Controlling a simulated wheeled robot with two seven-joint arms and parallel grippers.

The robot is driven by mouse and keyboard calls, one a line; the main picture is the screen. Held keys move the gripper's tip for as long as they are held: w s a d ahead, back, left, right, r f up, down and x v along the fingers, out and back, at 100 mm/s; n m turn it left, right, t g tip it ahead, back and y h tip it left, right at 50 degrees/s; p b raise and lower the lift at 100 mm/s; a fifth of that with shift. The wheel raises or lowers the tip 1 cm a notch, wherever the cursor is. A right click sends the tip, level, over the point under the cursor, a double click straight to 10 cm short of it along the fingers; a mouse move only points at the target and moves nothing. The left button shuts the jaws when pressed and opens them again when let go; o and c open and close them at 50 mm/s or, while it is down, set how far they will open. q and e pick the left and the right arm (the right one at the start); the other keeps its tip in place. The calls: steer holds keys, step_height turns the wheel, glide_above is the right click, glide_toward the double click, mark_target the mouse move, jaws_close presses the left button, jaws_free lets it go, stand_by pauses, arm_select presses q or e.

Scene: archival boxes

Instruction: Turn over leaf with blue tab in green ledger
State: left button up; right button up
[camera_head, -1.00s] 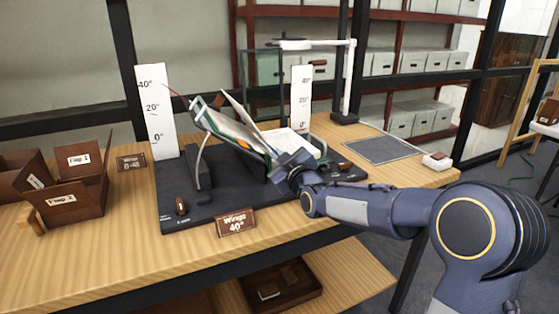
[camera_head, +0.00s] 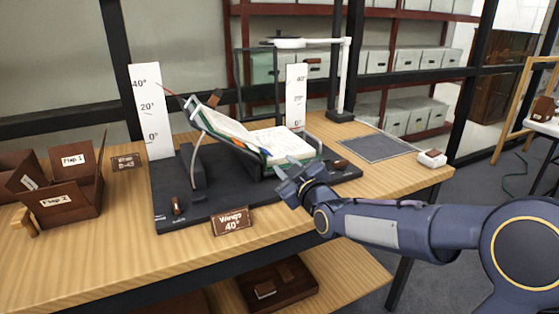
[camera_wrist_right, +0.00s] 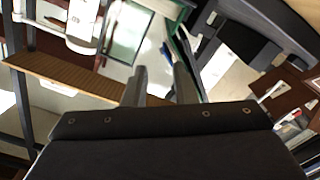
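The green ledger (camera_head: 280,142) lies open on a dark cradle in the head view, its left side raised on a tilted wing. White pages show on both sides, and no leaf stands up between them. A small dark bluish mark shows near the lower end of the fold; I cannot tell whether it is the blue tab. My right gripper (camera_head: 282,181) is just in front of the ledger's near right edge, apart from the pages. In the wrist view its two fingers (camera_wrist_right: 160,85) are apart with nothing between them. The ledger's green edge (camera_wrist_right: 183,52) shows beyond them. My left gripper is not in view.
The black cradle base (camera_head: 195,212) sits on the wooden table (camera_head: 110,238), with white angle scales (camera_head: 152,112) behind it. A "Wings 40°" sign (camera_head: 233,221) stands in front. Brown flap boxes (camera_head: 68,200) are at left; a grey mat (camera_head: 375,148) lies at right.

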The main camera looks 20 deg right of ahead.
steer(key=shift+s, duration=0.5)
steer(key=s+a+f+m+g+y, duration=0.15)
steer(key=s+f+m+g, duration=0.4)
steer(key=s, duration=1.05)
steer(key=s+a+f+m+g+y, duration=0.1)
steer(key=s+a+f+m+g, duration=0.2)
steer(key=s+f+g, duration=0.95)
steer(key=s+r+t+p, duration=0.2)
steer(key=r+p, duration=0.9)
steer(key=r, duration=0.2)
steer(key=s+r+t+p, duration=0.3)
steer(key=r+p, duration=0.9)
steer(key=r, duration=0.1)
steer(key=shift+s+a+t, duration=0.2)
steer(key=shift+t, duration=0.1)
steer(key=shift+f, duration=0.1)
